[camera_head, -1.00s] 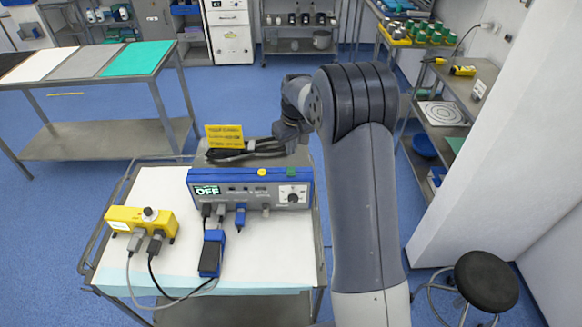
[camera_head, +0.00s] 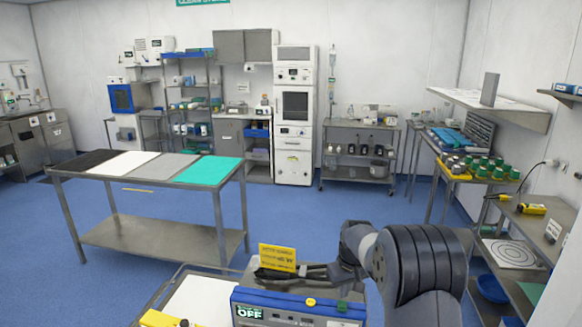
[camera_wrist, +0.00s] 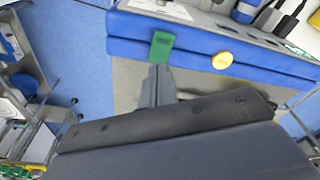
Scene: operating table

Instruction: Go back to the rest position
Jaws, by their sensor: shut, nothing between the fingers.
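My gripper (camera_wrist: 158,75) is shut and empty. In the wrist view its dark fingers point toward the green tab (camera_wrist: 162,46) on the blue-edged device (camera_wrist: 205,50); I cannot tell the gap. In the head view my gripper (camera_head: 343,272) is just behind the device (camera_head: 262,296), whose display reads OFF. The arm is folded, with its large dark joint at the lower right.
The device stands on a cart (camera_head: 195,300) with a yellow box (camera_head: 160,320). A long metal table (camera_head: 150,235) is to the left. Shelves with green-topped jars (camera_head: 485,165) stand to the right. Blue floor (camera_head: 290,215) is open between the table and the back wall.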

